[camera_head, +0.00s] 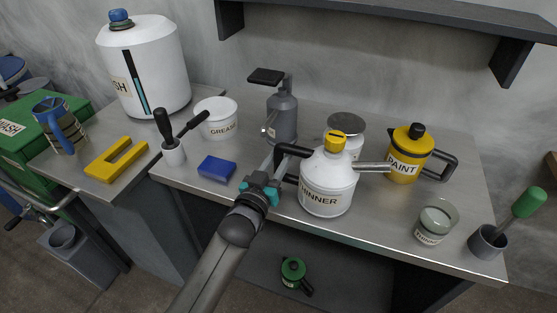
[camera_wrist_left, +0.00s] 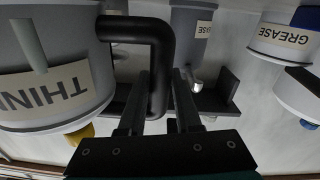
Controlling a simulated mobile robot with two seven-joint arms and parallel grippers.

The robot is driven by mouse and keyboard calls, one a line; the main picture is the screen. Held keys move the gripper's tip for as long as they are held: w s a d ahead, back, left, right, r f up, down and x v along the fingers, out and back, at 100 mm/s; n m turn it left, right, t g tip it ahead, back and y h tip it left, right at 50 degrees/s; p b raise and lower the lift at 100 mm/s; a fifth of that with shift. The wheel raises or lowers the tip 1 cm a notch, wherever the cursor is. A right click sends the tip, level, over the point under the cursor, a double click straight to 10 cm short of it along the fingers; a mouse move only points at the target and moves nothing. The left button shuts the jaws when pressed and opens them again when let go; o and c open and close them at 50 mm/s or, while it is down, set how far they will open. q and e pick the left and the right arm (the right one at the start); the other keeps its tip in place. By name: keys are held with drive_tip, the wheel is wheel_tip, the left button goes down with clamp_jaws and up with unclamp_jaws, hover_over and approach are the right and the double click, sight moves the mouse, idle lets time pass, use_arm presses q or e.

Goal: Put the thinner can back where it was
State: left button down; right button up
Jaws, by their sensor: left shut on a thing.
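The thinner can (camera_head: 326,185) is white with a yellow cap, a long grey spout pointing right and a black handle (camera_head: 288,150) on its left. It looks upright over the front of the bench; whether its base touches the bench I cannot tell. My left gripper (camera_head: 272,174) is shut on the handle, at the can's left side. In the left wrist view the picture is upside down, with the can (camera_wrist_left: 50,75) at left and the handle (camera_wrist_left: 160,60) reaching between the fingers. My right gripper is not in view.
A grey bottle with a pump (camera_head: 282,115) and a round-lidded tin (camera_head: 347,128) stand behind. A blue block (camera_head: 217,169) and grease tub (camera_head: 217,120) are left.

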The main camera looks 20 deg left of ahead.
use_arm(q)
drive_tip(key=shift+r, duration=0.2)
drive_tip(key=c, duration=1.1)
unclamp_jaws()
drive_tip(key=shift+f, duration=0.3)
drive_tip(key=o, duration=0.5)
drive_tip(key=shift+r, duration=0.15)
drive_tip(key=s+p, duration=0.1)
drive_tip(key=s, duration=1.1)
drive_tip(key=shift+a+p, duration=0.3)
drive_tip(key=shift+a, duration=0.05)
